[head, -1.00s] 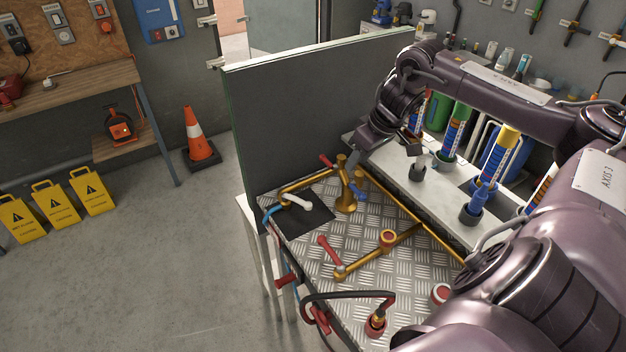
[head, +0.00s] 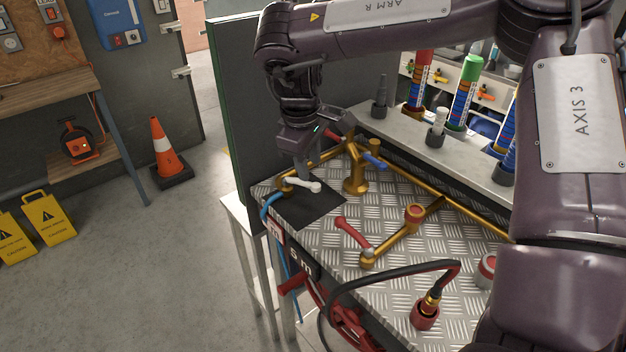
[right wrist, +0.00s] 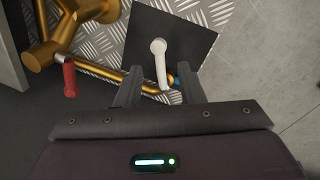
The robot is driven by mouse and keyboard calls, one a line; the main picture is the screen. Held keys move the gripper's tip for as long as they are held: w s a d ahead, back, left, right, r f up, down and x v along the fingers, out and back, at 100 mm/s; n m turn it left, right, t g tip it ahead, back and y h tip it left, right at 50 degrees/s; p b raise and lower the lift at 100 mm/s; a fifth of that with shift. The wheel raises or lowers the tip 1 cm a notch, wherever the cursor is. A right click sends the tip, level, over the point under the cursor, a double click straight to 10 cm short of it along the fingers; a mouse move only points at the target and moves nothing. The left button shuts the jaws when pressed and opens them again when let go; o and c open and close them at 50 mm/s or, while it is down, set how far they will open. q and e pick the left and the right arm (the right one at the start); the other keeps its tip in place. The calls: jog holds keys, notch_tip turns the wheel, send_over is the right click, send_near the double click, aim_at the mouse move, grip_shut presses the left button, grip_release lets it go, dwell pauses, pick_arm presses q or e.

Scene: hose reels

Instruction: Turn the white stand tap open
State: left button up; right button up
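The white stand tap has a white lever (head: 303,185) on a brass pipe, over a dark mat (head: 318,208) at the bench's left corner. My right gripper (head: 304,174) points down at the lever. In the right wrist view, the white lever (right wrist: 160,62) lies in the gap between the two spread fingers (right wrist: 159,74) and points back toward the palm. The fingers stand apart with room on both sides of the lever; I cannot tell whether either touches it. My left gripper is out of view.
A brass post (head: 355,172) with a red and a blue lever stands just right of the gripper. A red lever (head: 353,233) sits nearer the front. A dark upright panel (head: 237,120) rises behind. A black hose (head: 380,277) loops at the bench front.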

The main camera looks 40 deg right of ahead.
aim_at(312, 184)
jog(key=f, duration=0.3)
jog(key=d+f, duration=0.1)
jog(key=f, duration=0.1)
jog(key=shift+w+f+p, duration=0.2)
jog(key=shift+w+p, duration=0.1)
jog(key=shift+p, duration=0.1)
grip_shut()
